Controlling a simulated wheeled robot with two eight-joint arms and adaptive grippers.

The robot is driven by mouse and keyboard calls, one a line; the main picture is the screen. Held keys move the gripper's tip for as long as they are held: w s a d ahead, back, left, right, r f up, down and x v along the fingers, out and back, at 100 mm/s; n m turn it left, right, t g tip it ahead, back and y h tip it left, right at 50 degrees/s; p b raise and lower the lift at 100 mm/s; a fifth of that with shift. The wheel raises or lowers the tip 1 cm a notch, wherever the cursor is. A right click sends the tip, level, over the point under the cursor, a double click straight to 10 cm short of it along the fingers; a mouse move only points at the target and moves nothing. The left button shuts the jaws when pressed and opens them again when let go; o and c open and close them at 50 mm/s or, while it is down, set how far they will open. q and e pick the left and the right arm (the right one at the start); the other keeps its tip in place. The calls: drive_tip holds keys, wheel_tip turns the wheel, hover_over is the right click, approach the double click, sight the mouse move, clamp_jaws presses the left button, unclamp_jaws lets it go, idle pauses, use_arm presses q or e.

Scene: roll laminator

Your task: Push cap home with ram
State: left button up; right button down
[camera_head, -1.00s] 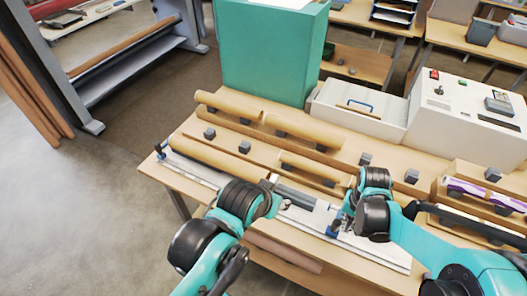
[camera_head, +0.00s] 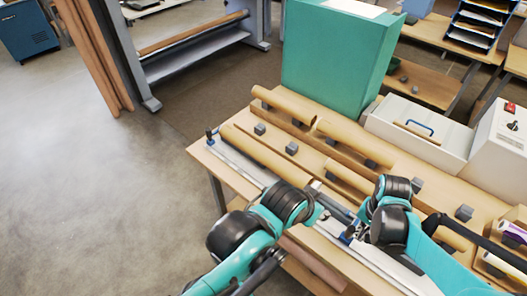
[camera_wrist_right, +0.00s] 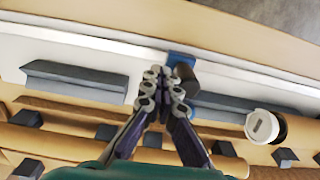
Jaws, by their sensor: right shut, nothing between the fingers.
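In the right wrist view my right gripper (camera_wrist_right: 160,85) is shut and empty, its fingertips close to a small blue block (camera_wrist_right: 180,60) with a dark round part (camera_wrist_right: 186,77). I cannot tell whether they touch. This may be the ram. A round white cap-like piece (camera_wrist_right: 262,125) with a dark rim is to the right, apart from the fingers. In the head view my right gripper (camera_head: 358,222) is low over the pale rail (camera_head: 385,262), near the blue block (camera_head: 347,236). My left gripper (camera_head: 320,205) is beside the rail, its fingers not clear.
Brown tubes (camera_head: 262,150) lie along the wooden table (camera_head: 228,178), with small dark blocks (camera_head: 291,149) among them. Grey long blocks (camera_wrist_right: 75,80) line the rail. A green box (camera_head: 335,50) and a white case (camera_head: 420,130) stand behind. Open floor is at left.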

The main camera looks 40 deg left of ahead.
drive_tip(key=a, duration=0.9)
drive_tip(key=a+b, duration=0.1)
drive_tip(key=a, duration=0.4)
drive_tip(key=shift+s+a, duration=0.25)
drive_tip(key=shift+a, duration=0.05)
drive_tip(key=shift+d, duration=0.15)
drive_tip(key=shift+d, duration=1)
drive_tip(key=shift+r, duration=0.1)
wheel_tip(320, 180, up, 8)
drive_tip(key=p, duration=0.5)
